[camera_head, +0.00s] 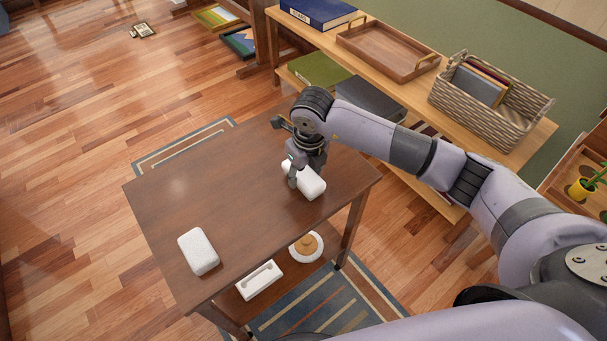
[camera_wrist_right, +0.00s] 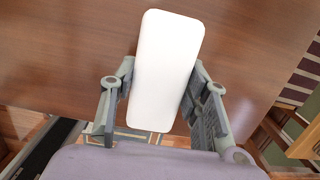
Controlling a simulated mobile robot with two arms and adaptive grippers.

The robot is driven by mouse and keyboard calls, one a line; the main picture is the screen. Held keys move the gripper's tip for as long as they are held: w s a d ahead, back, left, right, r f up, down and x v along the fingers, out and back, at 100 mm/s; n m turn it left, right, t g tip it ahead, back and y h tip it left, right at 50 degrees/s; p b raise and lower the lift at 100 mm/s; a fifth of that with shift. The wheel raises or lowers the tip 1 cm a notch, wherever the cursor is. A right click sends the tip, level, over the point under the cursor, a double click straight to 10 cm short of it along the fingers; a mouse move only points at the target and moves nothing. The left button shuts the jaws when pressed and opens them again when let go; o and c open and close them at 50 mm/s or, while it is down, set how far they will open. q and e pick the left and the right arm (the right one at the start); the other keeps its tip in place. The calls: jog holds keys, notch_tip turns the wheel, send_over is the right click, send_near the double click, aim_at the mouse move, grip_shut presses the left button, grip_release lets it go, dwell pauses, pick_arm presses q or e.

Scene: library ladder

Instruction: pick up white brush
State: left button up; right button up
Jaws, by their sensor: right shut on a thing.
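My right gripper (camera_head: 296,172) reaches down over the brown table and is shut on a white, rounded block (camera_head: 311,188) near the table's right end. In the right wrist view the block (camera_wrist_right: 167,70) sits between the two fingers of the gripper (camera_wrist_right: 160,98), its smooth face toward the camera. I cannot make out bristles on it. A similar white block (camera_head: 198,251) lies alone near the table's front left. A round, white-edged thing with a wooden knob (camera_head: 306,246) is on the lower shelf. Which one is the white brush is not certain. My left gripper is not in view.
The brown table (camera_head: 225,205) is mostly bare between the blocks. A white tray (camera_head: 260,281) sits on its lower shelf. Behind stands a wooden shelf unit with a blue binder (camera_head: 319,13), a wooden tray (camera_head: 388,52) and a wicker basket (camera_head: 515,118). Open floor lies left.

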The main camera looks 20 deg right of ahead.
aim_at(304, 173)
notch_tip(304, 173, up, 19)
jog(key=b, duration=0.1)
jog(key=shift+r, duration=0.2)
jog(key=o, duration=0.6)
jog(key=c, duration=0.4)
jog(key=shift+c, duration=0.2)
